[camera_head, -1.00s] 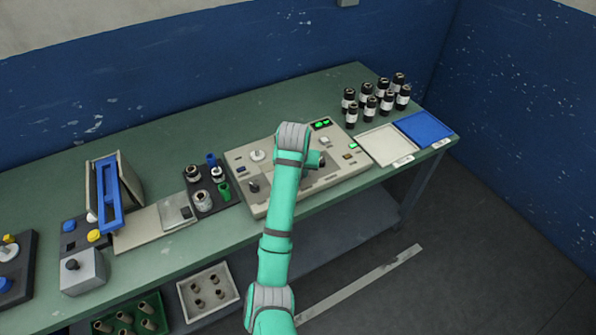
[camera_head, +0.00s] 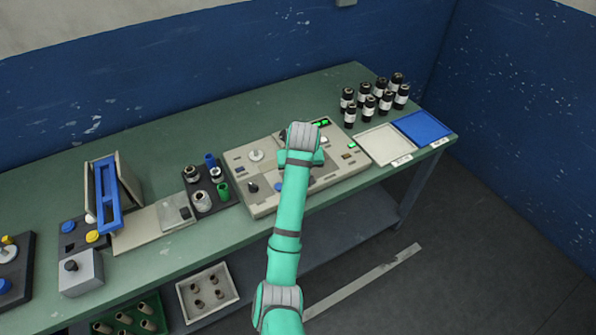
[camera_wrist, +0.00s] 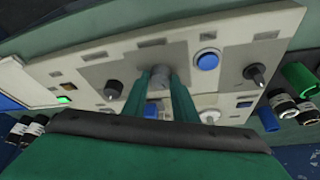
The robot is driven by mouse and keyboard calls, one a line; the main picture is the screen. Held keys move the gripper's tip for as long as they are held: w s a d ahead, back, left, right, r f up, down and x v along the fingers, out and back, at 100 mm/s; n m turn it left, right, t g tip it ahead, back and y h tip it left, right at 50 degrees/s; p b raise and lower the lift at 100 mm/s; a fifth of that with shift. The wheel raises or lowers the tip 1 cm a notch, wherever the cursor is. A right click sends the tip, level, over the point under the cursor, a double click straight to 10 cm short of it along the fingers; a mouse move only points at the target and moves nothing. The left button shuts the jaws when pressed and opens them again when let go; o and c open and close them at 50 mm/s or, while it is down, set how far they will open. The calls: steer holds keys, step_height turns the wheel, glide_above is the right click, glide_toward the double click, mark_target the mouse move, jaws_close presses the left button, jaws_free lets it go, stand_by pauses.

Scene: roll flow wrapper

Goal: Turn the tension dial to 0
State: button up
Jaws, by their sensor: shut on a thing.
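The beige control panel (camera_head: 262,203) lies on the green table. In the wrist view, my gripper (camera_wrist: 166,76) points at the panel (camera_wrist: 233,67) with its two teal fingers on either side of a round grey knob (camera_wrist: 172,73), shut on it. The knob sits on a grey plate of the panel; I take it for the tension dial, but no label or scale mark is readable. In the head view my arm and wrist hide the fingers and the knob.
Close to the held knob are a dark knob (camera_wrist: 114,89), a blue button (camera_wrist: 207,60) and another dark knob (camera_wrist: 256,74). In the head view, several black jars (camera_head: 369,107), a white tray (camera_head: 382,146) and a blue tray (camera_head: 424,128) stand right of the panel.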

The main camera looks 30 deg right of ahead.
steer(key=o, duration=1)
steer(key=shift+o, duration=0.2)
steer(key=v, duration=0.5)
steer(key=shift+r, duration=0.2)
steer(key=shift+v, duration=2.7)
steer(key=shift+s+f, duration=0.1)
steer(key=shift+a, duration=0.2)
